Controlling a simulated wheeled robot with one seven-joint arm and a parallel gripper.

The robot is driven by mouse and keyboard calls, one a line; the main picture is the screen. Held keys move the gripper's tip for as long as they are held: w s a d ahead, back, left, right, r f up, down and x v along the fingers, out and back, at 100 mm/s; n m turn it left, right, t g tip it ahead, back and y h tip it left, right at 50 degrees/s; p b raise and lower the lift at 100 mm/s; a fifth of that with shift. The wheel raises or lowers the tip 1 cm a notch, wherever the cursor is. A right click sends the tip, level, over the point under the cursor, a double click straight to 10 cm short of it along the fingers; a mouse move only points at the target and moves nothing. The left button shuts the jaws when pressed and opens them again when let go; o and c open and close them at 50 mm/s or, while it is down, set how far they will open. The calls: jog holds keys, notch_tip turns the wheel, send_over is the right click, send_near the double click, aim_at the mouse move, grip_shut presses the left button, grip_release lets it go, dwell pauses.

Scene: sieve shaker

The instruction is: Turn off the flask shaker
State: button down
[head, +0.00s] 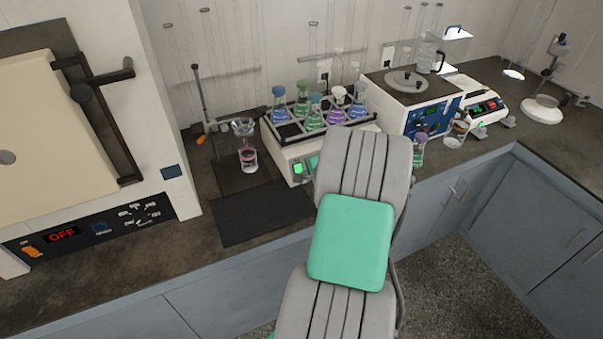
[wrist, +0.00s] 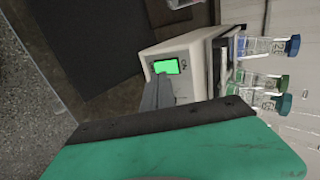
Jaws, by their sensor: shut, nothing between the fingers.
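The flask shaker (head: 284,153) is a white box on the counter, with a dark rack of several colored flasks on top. A bright green lit switch (head: 298,169) is on the left of its front face. In the wrist view the shaker (wrist: 200,55) appears turned on its side, and its green lit switch (wrist: 165,66) is in clear view. My gripper (wrist: 157,82) is shut and empty, its grey fingers pointing at the front face just beside the switch. I cannot tell whether they touch it. In the head view my arm hides the gripper and the shaker's right front.
A dark mat (head: 260,212) lies in front of the shaker. A beaker with pink liquid (head: 248,160) stands to its left. An oven reading OFF (head: 62,235) is at the far left. A blue-fronted bath (head: 412,105) and a small flask (head: 418,153) are to the right.

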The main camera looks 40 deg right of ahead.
aim_at(299, 170)
jog(key=p+x, duration=0.1)
jog(key=x, duration=0.4)
jog(key=shift+w, duration=0.1)
jog(key=shift+f+t+b, duration=0.3)
jog(key=shift+f+b, duration=0.35)
jog(key=shift+b, duration=0.55)
jog(key=t+b, duration=0.1)
jog(key=b, duration=0.2)
jog(key=shift+f+h+b, duration=0.3)
jog(key=shift+f+b, duration=0.05)
jog(key=shift+r+p, duration=0.4)
jog(key=shift+r, duration=0.25)
jog(key=shift+f, duration=0.1)
